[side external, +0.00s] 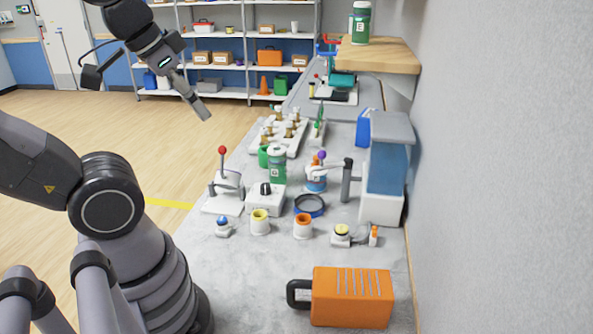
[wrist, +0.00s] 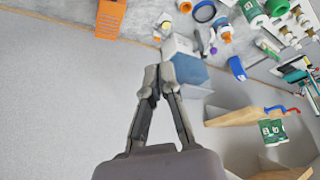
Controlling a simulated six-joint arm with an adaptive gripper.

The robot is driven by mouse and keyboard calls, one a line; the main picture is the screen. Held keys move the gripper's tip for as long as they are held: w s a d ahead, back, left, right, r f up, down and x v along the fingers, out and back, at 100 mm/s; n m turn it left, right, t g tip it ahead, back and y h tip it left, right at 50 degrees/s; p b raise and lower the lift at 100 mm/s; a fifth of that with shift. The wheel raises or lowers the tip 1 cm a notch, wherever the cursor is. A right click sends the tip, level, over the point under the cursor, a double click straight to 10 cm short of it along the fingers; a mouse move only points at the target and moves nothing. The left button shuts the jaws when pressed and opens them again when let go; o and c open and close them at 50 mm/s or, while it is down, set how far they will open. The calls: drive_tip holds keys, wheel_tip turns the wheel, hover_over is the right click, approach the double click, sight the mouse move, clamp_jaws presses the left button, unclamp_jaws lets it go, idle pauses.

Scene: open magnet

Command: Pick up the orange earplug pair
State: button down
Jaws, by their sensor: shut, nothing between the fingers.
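My gripper (side external: 203,112) is high above the floor to the left of the bench, well away from the objects on it. In the wrist view the fingers of my gripper (wrist: 158,80) are together and empty. A small orange-and-white item (side external: 373,235) stands near the right edge of the bench, beside a yellow-topped white piece (side external: 341,233). A white cup with an orange rim (side external: 303,226) stands further left. Both are too small to tell which, if either, is the orange earplug pair.
A large orange case (side external: 350,297) lies at the bench front. A wall bounds the right side. Bare bench (side external: 240,270) shows at front left.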

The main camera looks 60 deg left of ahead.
drive_tip(key=c, duration=1.8)
unclamp_jaws()
drive_tip(key=o, duration=0.6)
drive_tip(key=shift+o, duration=0.2)
drive_tip(key=shift+w+a, duration=0.1)
